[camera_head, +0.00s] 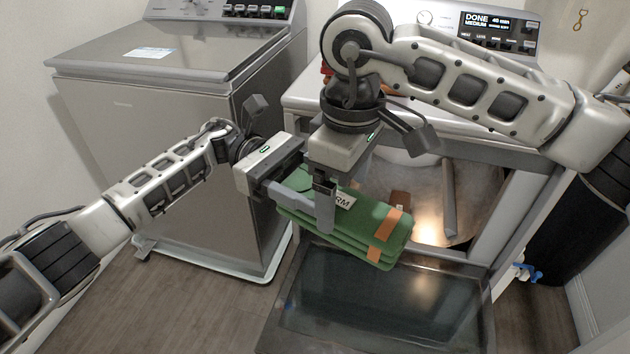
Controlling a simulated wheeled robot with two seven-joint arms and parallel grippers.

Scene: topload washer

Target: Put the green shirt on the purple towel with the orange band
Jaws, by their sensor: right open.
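A folded green shirt (365,225) with orange bands and a white label is held up in front of the right-hand machine, above its lowered door. My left gripper (292,198) comes in from the left and is shut on the shirt's left end. My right gripper (332,205) reaches down from above over the shirt. It is open, with one finger in front of the shirt's near side; its other finger is mostly hidden. No purple towel can be made out in this view.
The right-hand machine's lowered dark glass door (380,305) lies below the shirt. Its open drum (435,205) is behind, with a small brown item (400,201) inside. A closed grey washer (175,150) stands at left. A dark bin (575,230) stands at right.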

